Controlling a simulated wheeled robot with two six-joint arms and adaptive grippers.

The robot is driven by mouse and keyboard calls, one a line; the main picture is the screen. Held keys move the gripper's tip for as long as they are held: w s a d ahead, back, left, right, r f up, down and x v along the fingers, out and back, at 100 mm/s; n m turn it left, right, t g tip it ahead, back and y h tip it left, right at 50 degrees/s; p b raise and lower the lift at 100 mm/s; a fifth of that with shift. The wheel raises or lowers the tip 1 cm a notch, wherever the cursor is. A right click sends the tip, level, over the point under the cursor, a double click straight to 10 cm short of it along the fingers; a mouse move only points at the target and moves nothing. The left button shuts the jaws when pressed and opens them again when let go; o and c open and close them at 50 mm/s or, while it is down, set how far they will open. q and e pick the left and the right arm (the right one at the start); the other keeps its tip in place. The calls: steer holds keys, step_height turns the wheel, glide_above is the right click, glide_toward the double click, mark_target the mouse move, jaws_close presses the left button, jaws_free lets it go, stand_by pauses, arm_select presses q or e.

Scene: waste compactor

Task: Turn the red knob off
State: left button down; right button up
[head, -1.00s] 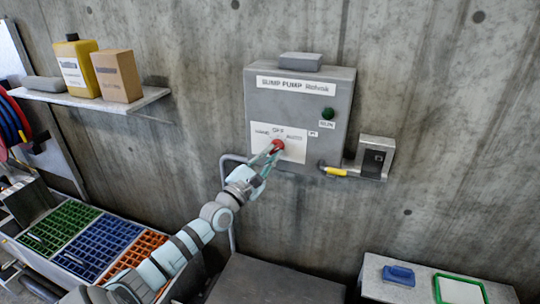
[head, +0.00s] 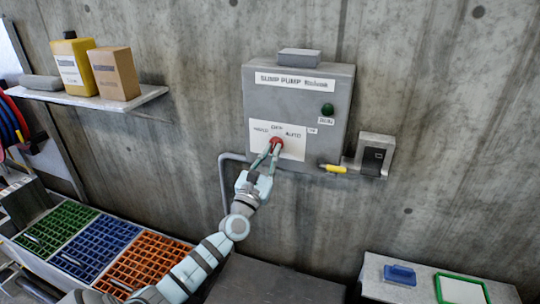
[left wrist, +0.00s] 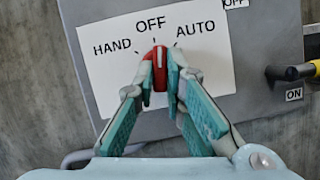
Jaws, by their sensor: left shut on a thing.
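The red knob (head: 277,143) sits on the white label plate (head: 296,147) of the grey sump pump box (head: 255,104). In the left wrist view the plate reads HAND, OFF and AUTO from left to right. There the knob (left wrist: 160,66) stands nearly upright in the picture, with a pale line on it and its upper end near the OFF mark. My left gripper (head: 274,150) comes up from below and is shut on the knob. In the left wrist view its fingertips (left wrist: 160,72) press on both sides of the knob. My right gripper is not in view.
A green lamp (head: 327,109) is on the box. A yellow-handled lever (head: 334,169) and a small switch box (head: 375,156) are to the right. A shelf (head: 130,103) holds a yellow jug and a carton. Coloured bins (head: 98,248) stand lower left.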

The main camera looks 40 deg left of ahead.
arm_select(q)
steer(key=shift+d+n+y, duration=0.1)
steer(key=shift+n+y, duration=0.6)
steer(key=shift+n, duration=0.9)
steer(key=c, duration=1.7)
jaws_free()
steer(key=shift+o, duration=0.2)
steer(key=v, duration=1.2)
steer(key=shift+r, duration=0.15)
